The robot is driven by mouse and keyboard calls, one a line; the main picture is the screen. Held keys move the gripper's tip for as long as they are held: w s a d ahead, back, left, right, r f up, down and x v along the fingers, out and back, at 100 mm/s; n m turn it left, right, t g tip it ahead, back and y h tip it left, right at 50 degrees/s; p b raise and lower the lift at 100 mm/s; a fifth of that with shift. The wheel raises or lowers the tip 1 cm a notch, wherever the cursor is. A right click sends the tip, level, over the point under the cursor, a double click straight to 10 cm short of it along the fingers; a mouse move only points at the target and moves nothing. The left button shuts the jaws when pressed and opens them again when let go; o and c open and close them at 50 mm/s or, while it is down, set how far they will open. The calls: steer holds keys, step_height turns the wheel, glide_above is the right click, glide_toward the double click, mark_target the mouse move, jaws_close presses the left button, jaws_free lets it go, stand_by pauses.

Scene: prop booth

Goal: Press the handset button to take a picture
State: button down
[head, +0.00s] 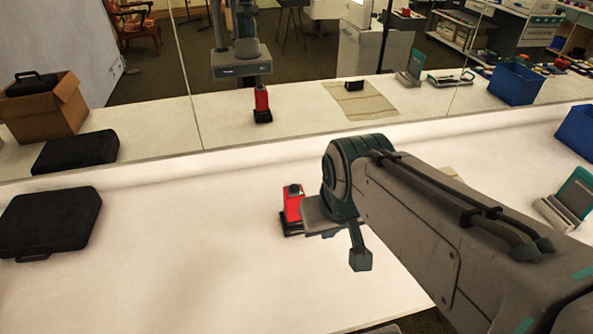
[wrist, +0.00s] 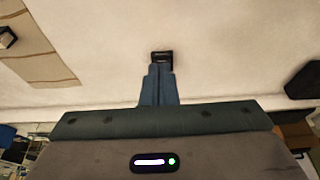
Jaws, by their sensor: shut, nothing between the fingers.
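The red handset (head: 291,208) stands upright on a dark base on the white table, with a dark button (head: 294,189) on its top. It also shows in the mirror. My gripper's fingers (wrist: 161,68) are shut and empty in the wrist view, their tips over a black piece (wrist: 162,55) that looks like the handset's base. The red body is hidden there. In the head view my gripper's hand covers the handset's right side and the fingertips are hidden. I cannot tell whether they touch the button. A small black box (wrist: 6,38) lies on the striped mat (wrist: 38,50).
A black case (head: 50,220) lies at the left of the table. A mirror stands along the back edge, reflecting a cardboard box. A blue bin (head: 577,130) and a green-screened device (head: 572,198) are at the right. The table front left is clear.

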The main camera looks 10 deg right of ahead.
steer(key=n+t+y+b, duration=0.1)
steer(key=n+t+y, duration=0.35)
steer(key=n, duration=2.95)
glide_above(297, 189)
step_height(297, 189, down, 4)
steer(key=shift+r+y, duration=0.1)
steer(key=shift+y, duration=0.25)
steer(key=shift+f, duration=0.25)
steer(key=shift+g, duration=0.25)
step_height(297, 189, down, 8)
steer(key=b, duration=0.8)
steer(key=shift+r, duration=0.1)
steer(key=shift+f+b, duration=0.3)
steer(key=shift+f, duration=0.05)
